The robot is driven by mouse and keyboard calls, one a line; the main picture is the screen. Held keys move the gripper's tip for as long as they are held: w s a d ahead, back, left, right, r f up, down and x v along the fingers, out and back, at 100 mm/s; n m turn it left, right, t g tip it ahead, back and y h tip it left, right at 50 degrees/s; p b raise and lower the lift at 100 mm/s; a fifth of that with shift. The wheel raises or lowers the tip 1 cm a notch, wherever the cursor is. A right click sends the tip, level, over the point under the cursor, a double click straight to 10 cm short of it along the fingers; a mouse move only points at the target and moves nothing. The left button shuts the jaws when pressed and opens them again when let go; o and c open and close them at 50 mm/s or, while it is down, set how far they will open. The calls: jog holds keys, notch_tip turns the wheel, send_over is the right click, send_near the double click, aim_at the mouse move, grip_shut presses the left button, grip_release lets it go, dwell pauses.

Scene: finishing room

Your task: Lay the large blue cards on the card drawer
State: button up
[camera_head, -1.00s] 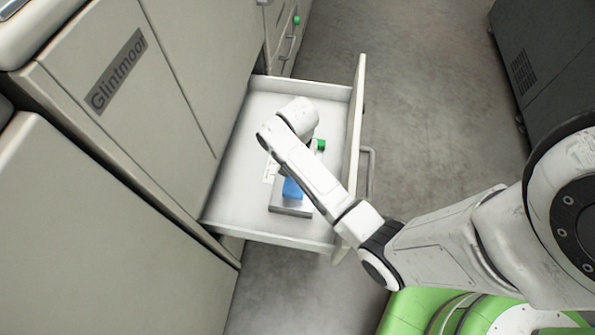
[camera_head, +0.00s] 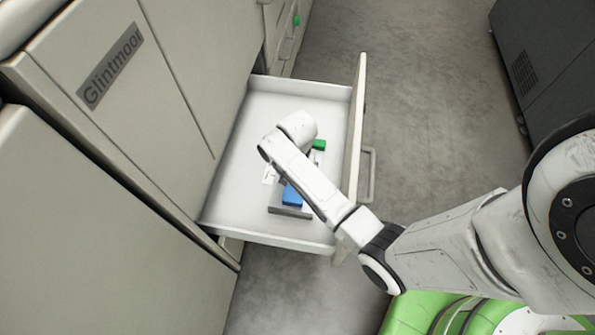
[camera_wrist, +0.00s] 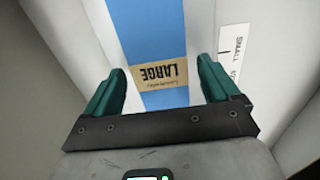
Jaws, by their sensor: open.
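The large blue cards (camera_wrist: 158,30) show in the wrist view as a long blue strip with a tan band (camera_wrist: 160,75) marked "LARGE". My gripper (camera_wrist: 163,75) is open, with one green finger on each side of the banded blue strip. I cannot tell whether the fingers touch it.
A white label reading "SMALL" (camera_wrist: 234,50) is right of the fingers in the wrist view. The drawer front (camera_head: 355,130) stands close to my arm. The drawer's far floor is clear.

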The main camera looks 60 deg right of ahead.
notch_tip(320, 180, up, 12)
jog(key=p, duration=0.4)
jog(key=shift+r, duration=0.2)
